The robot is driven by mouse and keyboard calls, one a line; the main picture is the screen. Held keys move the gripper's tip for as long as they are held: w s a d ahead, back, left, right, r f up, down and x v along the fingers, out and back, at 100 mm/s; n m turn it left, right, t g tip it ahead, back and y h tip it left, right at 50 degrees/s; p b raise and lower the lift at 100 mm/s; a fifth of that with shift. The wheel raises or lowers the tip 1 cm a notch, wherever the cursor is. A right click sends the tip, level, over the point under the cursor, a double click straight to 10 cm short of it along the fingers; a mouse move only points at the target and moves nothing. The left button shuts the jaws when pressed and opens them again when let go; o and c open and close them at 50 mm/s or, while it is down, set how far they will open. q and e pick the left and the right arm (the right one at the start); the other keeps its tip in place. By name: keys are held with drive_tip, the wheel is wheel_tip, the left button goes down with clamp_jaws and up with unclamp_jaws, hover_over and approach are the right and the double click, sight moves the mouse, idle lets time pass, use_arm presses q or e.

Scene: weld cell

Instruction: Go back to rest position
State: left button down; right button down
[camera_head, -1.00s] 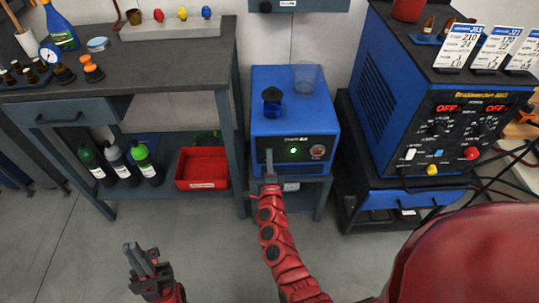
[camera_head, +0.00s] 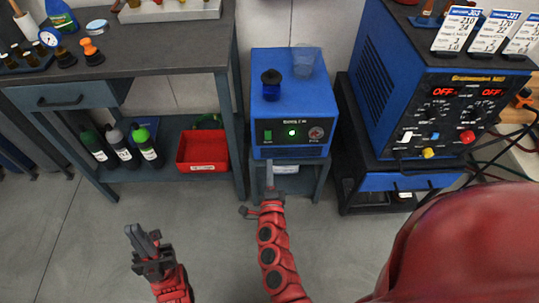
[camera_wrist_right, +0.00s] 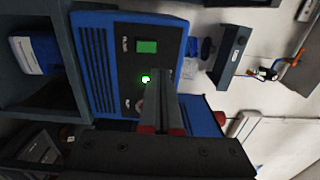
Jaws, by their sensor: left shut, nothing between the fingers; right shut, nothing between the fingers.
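My left gripper (camera_head: 143,240) is shut and empty, over bare floor at the lower left of the head view. My right gripper (camera_head: 270,180) is shut and empty, just below the front panel of a blue machine (camera_head: 262,85) in the head view. In the right wrist view the shut fingers (camera_wrist_right: 168,110) point towards the machine's panel, which has a green button (camera_wrist_right: 147,46) and a lit green lamp (camera_wrist_right: 145,79). The fingers overlap the panel in that view; I see no clear contact with the button.
A grey workbench (camera_head: 175,50) with bottles and a red bin (camera_head: 203,152) on its lower shelf stands on the left. A blue welding machine (camera_head: 395,75) with red OFF displays stands on a cart at right. Grey floor (camera_head: 85,235) is free in front.

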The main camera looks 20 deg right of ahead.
drive_tip(key=shift+v, duration=0.75)
drive_tip(key=shift+r, duration=0.15)
